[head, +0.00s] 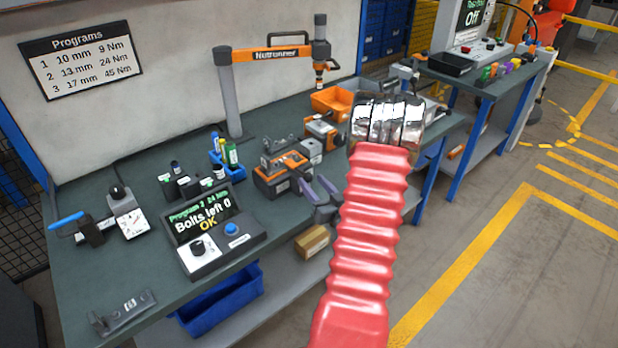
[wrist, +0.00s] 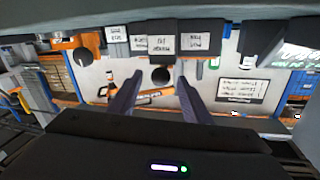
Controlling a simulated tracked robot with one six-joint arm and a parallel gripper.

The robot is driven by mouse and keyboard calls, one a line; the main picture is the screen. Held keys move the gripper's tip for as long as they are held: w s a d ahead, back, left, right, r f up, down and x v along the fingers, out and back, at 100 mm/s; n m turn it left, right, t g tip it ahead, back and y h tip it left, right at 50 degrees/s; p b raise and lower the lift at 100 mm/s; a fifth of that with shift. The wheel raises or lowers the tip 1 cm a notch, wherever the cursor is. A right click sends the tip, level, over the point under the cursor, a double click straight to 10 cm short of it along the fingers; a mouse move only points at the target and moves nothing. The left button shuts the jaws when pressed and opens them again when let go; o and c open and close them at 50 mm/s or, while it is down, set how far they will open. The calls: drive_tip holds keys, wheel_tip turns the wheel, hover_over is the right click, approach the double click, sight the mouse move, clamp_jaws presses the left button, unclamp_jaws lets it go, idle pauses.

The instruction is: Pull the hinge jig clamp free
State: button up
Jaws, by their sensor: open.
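My gripper (head: 308,181) shows just right of an orange and dark fixture (head: 281,176) on the bench. Its two purple-grey fingers are apart, with nothing held between them. They also show in the upside-down wrist view (wrist: 157,88). There, a black round knob (wrist: 160,76) lies between the fingers in the picture, by a dark block with a white label (wrist: 161,41). The label is too small to read surely. I cannot tell which part is the hinge jig clamp, or whether a finger touches the fixture. My silver and red arm hides part of the bench.
A control box with a screen reading "Bolts left 0 OK" (head: 205,215) stands at the front. Several small black boxes (head: 188,187) are behind it. A second orange fixture (head: 322,130) and an orange bin (head: 334,100) stand behind the gripper.

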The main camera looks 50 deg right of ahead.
sight(311, 180)
drive_tip(key=shift+x, duration=1.85)
drive_tip(key=shift+c, duration=0.2)
